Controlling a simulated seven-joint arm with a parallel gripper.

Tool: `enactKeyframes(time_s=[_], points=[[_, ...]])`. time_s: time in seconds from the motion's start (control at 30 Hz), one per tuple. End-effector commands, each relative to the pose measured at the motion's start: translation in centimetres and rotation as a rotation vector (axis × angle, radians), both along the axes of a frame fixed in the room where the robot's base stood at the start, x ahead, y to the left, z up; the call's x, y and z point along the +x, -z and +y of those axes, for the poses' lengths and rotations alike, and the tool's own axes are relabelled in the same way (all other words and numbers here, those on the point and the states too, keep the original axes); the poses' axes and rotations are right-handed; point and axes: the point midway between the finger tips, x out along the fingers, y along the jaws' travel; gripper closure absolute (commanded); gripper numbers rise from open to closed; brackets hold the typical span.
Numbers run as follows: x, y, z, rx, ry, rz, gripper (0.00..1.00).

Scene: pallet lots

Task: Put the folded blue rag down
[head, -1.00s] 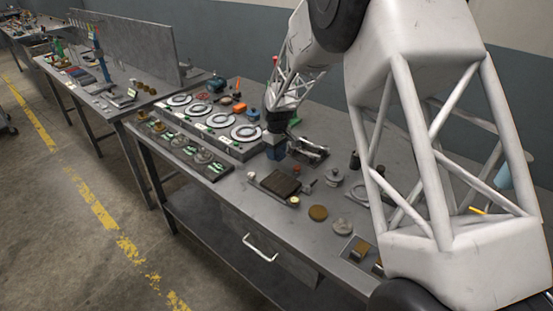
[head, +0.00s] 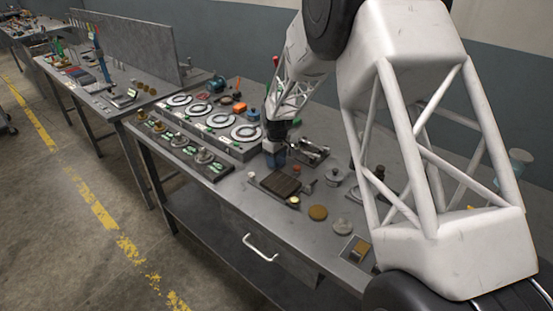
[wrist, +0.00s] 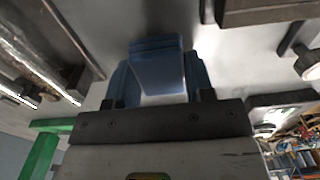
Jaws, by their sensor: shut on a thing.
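My gripper (head: 275,152) points down over the grey bench, between the row of dial plates and a dark brown slab. It is shut on the folded blue rag. In the wrist view the rag (wrist: 158,72) shows as a blue folded block between the two blue-grey fingers of my gripper (wrist: 158,85). In the head view the rag is small and hard to tell apart from the fingers. I cannot tell whether its underside touches the bench top.
The dark brown slab (head: 280,184) lies just in front of my gripper. A metal fixture (head: 312,150) stands close on the right, and the raised row of dial plates (head: 245,132) on the left. Round discs (head: 318,213) lie nearer the front edge. A drawer handle (head: 260,248) sticks out below.

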Motion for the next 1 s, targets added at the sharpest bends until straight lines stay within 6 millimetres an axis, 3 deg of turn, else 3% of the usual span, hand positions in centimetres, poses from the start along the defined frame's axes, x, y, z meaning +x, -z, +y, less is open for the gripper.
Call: enactKeyframes(time_s=[0.27,0.3,0.47,0.77,1.0], points=[[0.0,0.3,0.0,-0.001,0.000,0.001,0.71],[0.0,0.3,0.0,0.000,0.000,0.000,0.49],[0.0,0.3,0.0,0.000,0.000,0.000,0.26],[0.0,0.2,0.0,0.000,0.000,0.000,0.26],[0.0,-1.0,0.0,0.000,0.000,0.000,0.26]])
